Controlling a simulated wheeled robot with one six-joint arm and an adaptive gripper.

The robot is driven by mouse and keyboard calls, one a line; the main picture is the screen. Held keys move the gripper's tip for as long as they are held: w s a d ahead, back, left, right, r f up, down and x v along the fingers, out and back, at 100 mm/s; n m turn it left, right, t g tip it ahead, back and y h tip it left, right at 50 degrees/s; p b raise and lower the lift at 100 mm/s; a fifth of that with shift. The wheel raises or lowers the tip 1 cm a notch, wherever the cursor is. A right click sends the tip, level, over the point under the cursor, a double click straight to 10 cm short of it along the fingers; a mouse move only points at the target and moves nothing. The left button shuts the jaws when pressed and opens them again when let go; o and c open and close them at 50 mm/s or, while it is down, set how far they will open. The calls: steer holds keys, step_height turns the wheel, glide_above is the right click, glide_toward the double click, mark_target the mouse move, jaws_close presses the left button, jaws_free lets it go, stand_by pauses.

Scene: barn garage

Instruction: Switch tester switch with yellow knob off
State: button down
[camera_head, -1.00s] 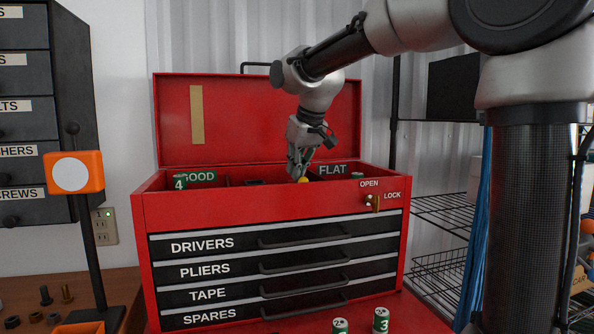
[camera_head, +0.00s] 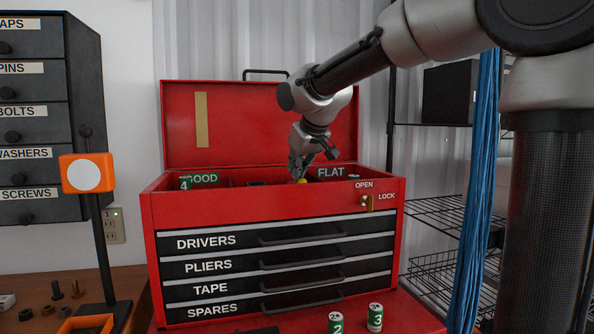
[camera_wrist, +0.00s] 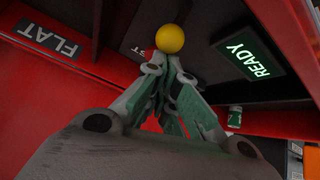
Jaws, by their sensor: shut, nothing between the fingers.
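The yellow knob (camera_wrist: 169,38) is a round ball just past my fingertips in the wrist view. In the head view the knob (camera_head: 302,181) shows small inside the open top of the red toolbox, right below my gripper (camera_head: 297,172). My gripper (camera_wrist: 166,76) is shut and empty in the wrist view. Its tips are at or very near the knob; I cannot tell if they touch. A dark tester panel lies behind the knob, with a lit green READY display (camera_wrist: 249,57) to its right. Part of an "ST" label (camera_wrist: 139,50) shows to its left. The switch lever is hidden.
The red toolbox (camera_head: 275,209) has its lid (camera_head: 240,125) raised behind my arm. GOOD (camera_head: 201,178) and FLAT (camera_head: 330,172) labels mark its tray. An orange stand (camera_head: 87,173) is left; a wire shelf (camera_head: 440,212) is right.

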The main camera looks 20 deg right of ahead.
steer(key=shift+s+r+t, duration=0.1)
steer(key=shift+s+t, duration=0.35)
steer(key=shift+t, duration=0.15)
steer(key=shift+s+r, duration=0.1)
steer(key=shift+s, duration=1.05)
steer(key=shift+r, duration=0.1)
steer(key=shift+r, duration=0.75)
step_height(320, 180, up, 4)
steer(key=w+a, duration=0.1)
steer(key=w, duration=0.1)
steer(key=s+r, duration=0.1)
steer(key=s, duration=0.8)
steer(key=shift+s+d, duration=0.4)
